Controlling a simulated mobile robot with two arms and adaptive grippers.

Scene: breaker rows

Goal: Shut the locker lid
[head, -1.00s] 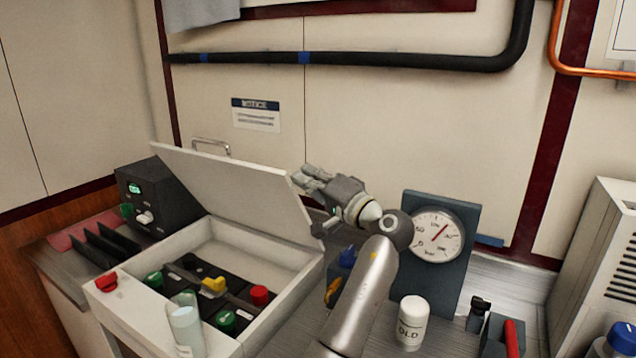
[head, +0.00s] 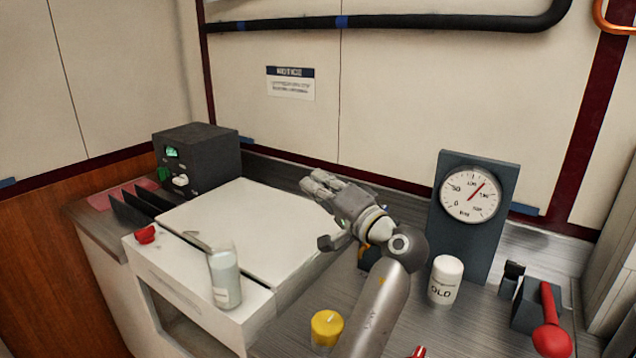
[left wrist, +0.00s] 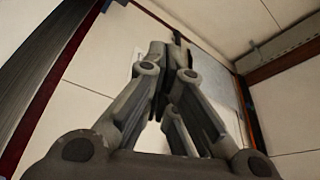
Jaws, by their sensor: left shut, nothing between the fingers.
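The white locker (head: 165,275) stands on the counter at the left of the head view. The lid's grey handle (head: 194,240) shows near the front edge. My left gripper (head: 318,186) is shut and empty, above or just beside the lid's right back corner; I cannot tell if it touches. It also shows in the left wrist view (left wrist: 165,60), fingers together against the pale wall. My right gripper is not in view.
A pale bottle (head: 225,278) stands before the lid's front edge, near a red knob (head: 146,235). A black control box (head: 197,160) is behind left. A gauge panel (head: 470,225), white canister (head: 444,280), yellow cap (head: 326,328) and red-handled item (head: 550,325) stand right.

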